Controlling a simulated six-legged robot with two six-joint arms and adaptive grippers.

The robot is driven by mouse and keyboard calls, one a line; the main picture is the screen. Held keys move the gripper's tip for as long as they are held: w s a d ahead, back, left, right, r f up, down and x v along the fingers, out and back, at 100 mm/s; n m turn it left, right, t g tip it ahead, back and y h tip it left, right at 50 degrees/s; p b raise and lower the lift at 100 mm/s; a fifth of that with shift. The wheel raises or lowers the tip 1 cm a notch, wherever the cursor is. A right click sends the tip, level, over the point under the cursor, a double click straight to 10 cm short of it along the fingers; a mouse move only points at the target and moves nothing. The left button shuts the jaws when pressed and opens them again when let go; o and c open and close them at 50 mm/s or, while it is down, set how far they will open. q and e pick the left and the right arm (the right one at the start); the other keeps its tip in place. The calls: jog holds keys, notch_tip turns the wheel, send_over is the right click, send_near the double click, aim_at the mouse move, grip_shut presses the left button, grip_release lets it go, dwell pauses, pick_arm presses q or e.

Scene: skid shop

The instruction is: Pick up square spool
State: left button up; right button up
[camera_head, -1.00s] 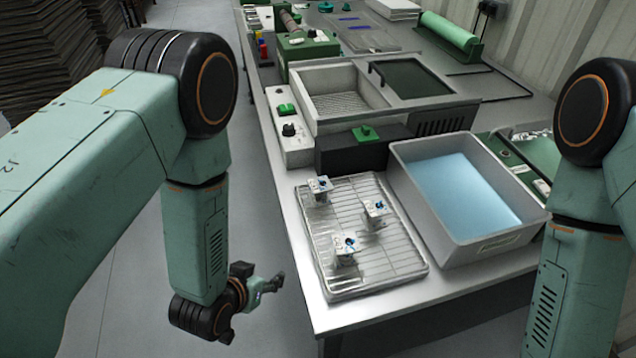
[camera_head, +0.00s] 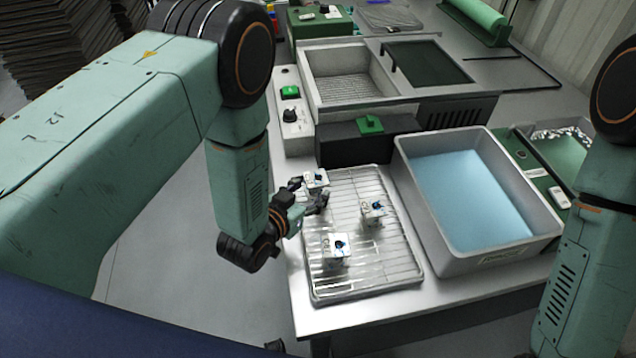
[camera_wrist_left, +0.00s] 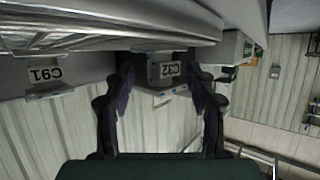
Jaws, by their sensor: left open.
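Three small pale, blocky pieces with blue tops stand on a wire rack tray (camera_head: 312,284); I take them as square spools. The far-left spool (camera_head: 317,179) is at my left gripper (camera_head: 309,192), which is open with its fingers around or just beside it. A second spool (camera_head: 372,212) is to the right and a third (camera_head: 336,250) is nearer the front. My right gripper is out of view.
A grey tub of blue liquid (camera_head: 552,235) stands right of the rack. The table's left edge runs beside the rack, with open floor beyond.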

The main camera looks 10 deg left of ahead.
aim_at(312, 190)
pick_arm(q)
jog(key=x, duration=0.2)
jog(key=shift+w+a+f, duration=0.1)
jog(key=shift+w+f, duration=0.2)
jog(key=shift+w, duration=0.05)
jog(key=shift+w+d, duration=0.15)
jog(key=shift+d, duration=0.1)
jog(key=shift+d+r, duration=0.2)
jog(key=shift+d, duration=0.1)
jog(key=shift+w+a+f, duration=0.2)
jog(key=shift+w+f, duration=0.05)
jog(key=shift+w, duration=0.05)
jog(key=shift+w+f, duration=0.1)
jog(key=shift+c, duration=0.7)
jog(key=shift+s+d, duration=0.1)
jog(key=shift+s, duration=0.25)
jog(key=c, duration=0.4)
grip_shut()
